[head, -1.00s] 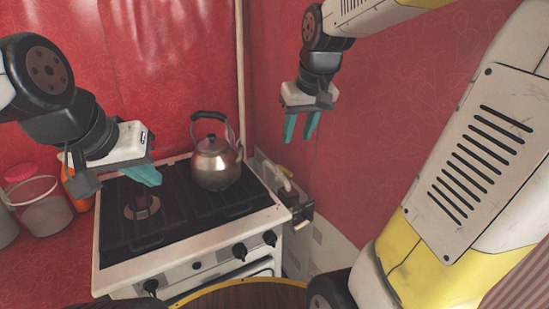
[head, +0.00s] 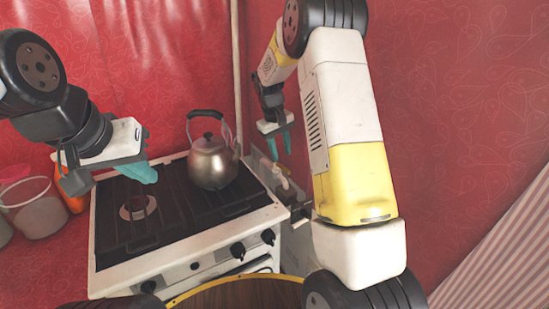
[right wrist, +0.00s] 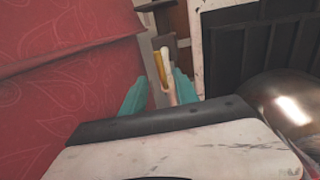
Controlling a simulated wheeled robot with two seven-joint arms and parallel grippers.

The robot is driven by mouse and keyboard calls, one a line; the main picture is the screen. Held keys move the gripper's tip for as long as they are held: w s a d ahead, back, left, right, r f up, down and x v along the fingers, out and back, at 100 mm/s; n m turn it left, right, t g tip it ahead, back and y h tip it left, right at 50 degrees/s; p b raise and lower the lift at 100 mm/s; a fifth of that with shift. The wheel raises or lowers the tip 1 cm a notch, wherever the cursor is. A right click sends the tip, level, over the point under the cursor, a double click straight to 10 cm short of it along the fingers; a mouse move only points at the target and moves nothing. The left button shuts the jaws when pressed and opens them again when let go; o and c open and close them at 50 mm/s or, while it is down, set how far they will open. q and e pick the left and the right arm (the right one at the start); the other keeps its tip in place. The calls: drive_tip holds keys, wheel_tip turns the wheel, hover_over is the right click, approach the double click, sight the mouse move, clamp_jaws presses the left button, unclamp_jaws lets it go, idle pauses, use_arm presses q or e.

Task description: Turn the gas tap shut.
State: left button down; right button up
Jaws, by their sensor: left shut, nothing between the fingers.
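What looks like the gas tap, a small pale lever (head: 283,181), is beside the right side of the stove. In the right wrist view the pale lever with a yellow part (right wrist: 164,66) shows ahead, lined up between the fingers; I cannot tell whether they touch it. My right gripper (head: 280,148) has teal fingers spread apart, pointing down just above the lever. It also shows as open in the right wrist view (right wrist: 161,78). My left gripper (head: 146,174) is shut and empty above the left part of the stove.
A metal kettle (head: 212,166) stands on the back right of the black stove top (head: 178,212), close to the tap. A red wall (head: 440,90) rises on the right. Jars (head: 38,212) and an orange bottle (head: 70,190) stand left of the stove.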

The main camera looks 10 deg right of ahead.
sight(284, 168)
drive_tip(key=f, duration=0.3)
drive_tip(key=d+f, duration=0.1)
drive_tip(key=f, duration=0.2)
drive_tip(key=shift+w+d+f, duration=0.1)
drive_tip(key=shift+w+f, duration=0.05)
clamp_jaws()
idle(1.3)
